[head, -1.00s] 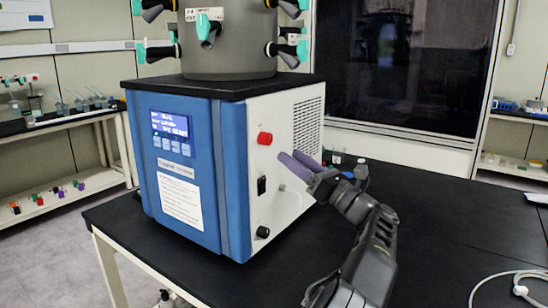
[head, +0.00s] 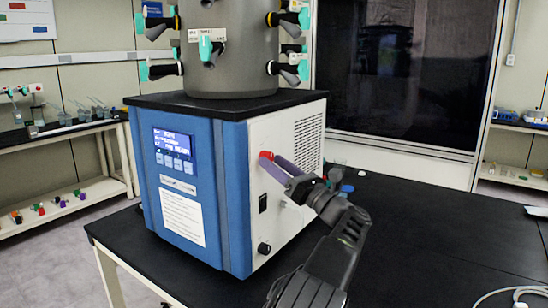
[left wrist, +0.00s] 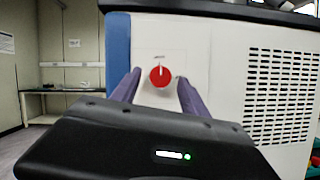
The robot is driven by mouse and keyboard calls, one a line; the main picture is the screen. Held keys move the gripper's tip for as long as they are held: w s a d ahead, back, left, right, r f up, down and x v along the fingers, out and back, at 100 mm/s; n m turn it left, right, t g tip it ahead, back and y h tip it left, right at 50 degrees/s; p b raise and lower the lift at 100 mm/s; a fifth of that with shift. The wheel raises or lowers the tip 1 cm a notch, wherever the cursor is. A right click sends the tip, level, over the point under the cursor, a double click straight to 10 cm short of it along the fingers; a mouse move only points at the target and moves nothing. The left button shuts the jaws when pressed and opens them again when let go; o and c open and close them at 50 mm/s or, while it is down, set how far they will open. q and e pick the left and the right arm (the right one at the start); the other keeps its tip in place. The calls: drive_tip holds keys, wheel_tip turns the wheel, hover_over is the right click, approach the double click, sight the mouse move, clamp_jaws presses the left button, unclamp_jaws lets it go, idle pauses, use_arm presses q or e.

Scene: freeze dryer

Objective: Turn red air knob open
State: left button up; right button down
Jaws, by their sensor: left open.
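The red air knob (head: 266,155) is on the white side panel of the blue and white freeze dryer (head: 232,195). In the left wrist view the knob (left wrist: 160,78) is round and red, with a white mark pointing up to a small label. My left gripper (head: 273,163) is open, with its purple fingers reaching to the panel at the knob. In the left wrist view the knob appears between the fingertips, with a gap on each side. I cannot tell how deep the fingers reach around it. My right gripper is not in view.
The dryer stands on a black table (head: 410,235) with free room to its right. A grey chamber (head: 232,60) with several valves sits on top. A black switch (head: 263,203) and a black knob (head: 264,248) are lower on the side panel. Small items (head: 342,180) lie behind my gripper.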

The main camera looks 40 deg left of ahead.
use_arm(q)
drive_tip(key=shift+a+r, duration=0.2)
drive_tip(key=shift+a, duration=0.15)
drive_tip(key=shift+c, duration=0.4)
clamp_jaws()
